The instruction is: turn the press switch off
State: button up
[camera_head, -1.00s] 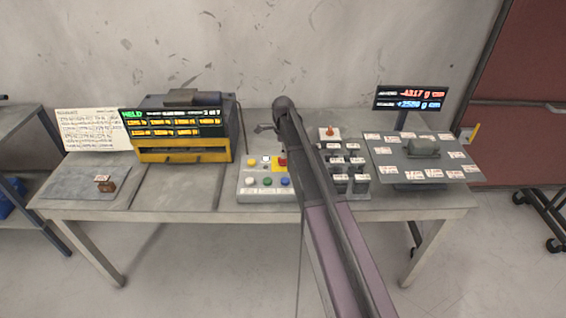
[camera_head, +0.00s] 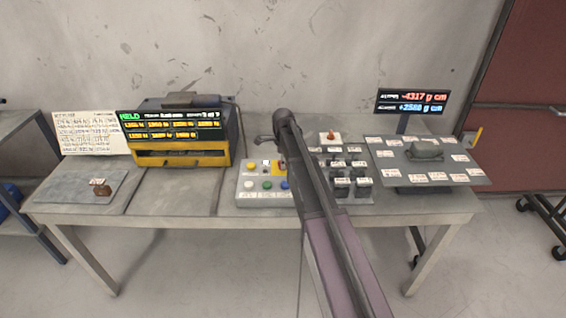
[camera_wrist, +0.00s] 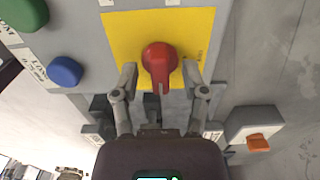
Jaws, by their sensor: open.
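The press switch appears to be the red rotary knob (camera_wrist: 159,62) on a yellow plate (camera_wrist: 118,38) in the wrist view. Its pointer end faces down in that picture. My gripper (camera_wrist: 160,76) is open, with one finger on each side of the knob and a gap showing on both sides. In the head view the control box (camera_head: 248,198) stands mid-table, its yellow plate partly behind my arm. The knob is mostly hidden there.
Blue (camera_wrist: 65,71) and green (camera_wrist: 24,12) buttons sit left of the knob in the wrist view. A white box with an orange switch (camera_wrist: 258,143) is at lower right. Several dark weights (camera_head: 341,188) stand right of my arm. A yellow-black machine (camera_head: 184,160) stands left.

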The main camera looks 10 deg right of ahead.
grip_shut()
jog(key=shift+n, duration=0.5)
jog(key=n, duration=0.2)
jog(key=shift+n, duration=0.3)
jog(key=n, duration=0.4)
jog(key=shift+n, duration=0.3)
jog(key=n, duration=0.4)
jog(key=shift+n, duration=0.3)
jog(key=n, duration=0.5)
